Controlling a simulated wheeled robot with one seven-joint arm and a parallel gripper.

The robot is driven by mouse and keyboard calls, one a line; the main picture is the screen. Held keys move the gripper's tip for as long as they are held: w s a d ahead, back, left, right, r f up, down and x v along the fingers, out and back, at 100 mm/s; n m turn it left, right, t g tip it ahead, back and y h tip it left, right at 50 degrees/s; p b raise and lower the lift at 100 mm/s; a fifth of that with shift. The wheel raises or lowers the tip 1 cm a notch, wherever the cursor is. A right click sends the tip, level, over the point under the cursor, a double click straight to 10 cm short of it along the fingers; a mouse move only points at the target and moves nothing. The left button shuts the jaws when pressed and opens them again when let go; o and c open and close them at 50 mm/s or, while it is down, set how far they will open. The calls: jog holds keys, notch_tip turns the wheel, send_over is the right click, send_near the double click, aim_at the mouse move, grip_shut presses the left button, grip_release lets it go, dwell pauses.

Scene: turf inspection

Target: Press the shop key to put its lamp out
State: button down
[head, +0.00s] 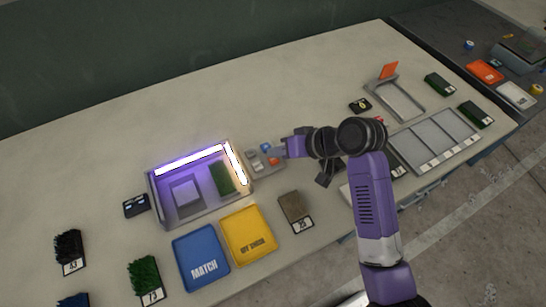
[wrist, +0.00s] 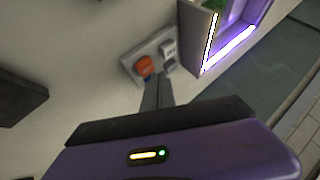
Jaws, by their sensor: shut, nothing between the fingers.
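A small grey key panel (head: 255,164) sits on the table against the right side of the light box (head: 172,214). The wrist view shows an orange key (wrist: 144,66) and a pale key with small lettering (wrist: 168,49) on it. I cannot read which key is the shop key. The box's lamp strips (head: 188,161) glow bright white with a violet tint. My gripper (head: 284,150) is shut and empty, at the panel's right edge. In the wrist view its fingertips (wrist: 156,82) point at the orange key; whether they touch it I cannot tell.
A blue MATCH tray (head: 201,283) and a yellow tray (head: 248,262) lie in front of the box. A brown turf sample (head: 294,208) lies right of them. Grey trays (head: 432,164) stand to the right. The back of the table is clear.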

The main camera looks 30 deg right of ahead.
aim_at(277, 161)
jog(key=shift+f, duration=0.15)
jog(key=shift+f, duration=0.3)
jog(key=shift+f, duration=0.3)
dwell(0.5)
jog(key=shift+r, duration=0.1)
jog(key=shift+r+p, duration=0.7)
jog(key=shift+p, duration=0.1)
notch_tip(277, 161, up, 6)
jog(key=p, duration=0.6)
dwell(0.4)
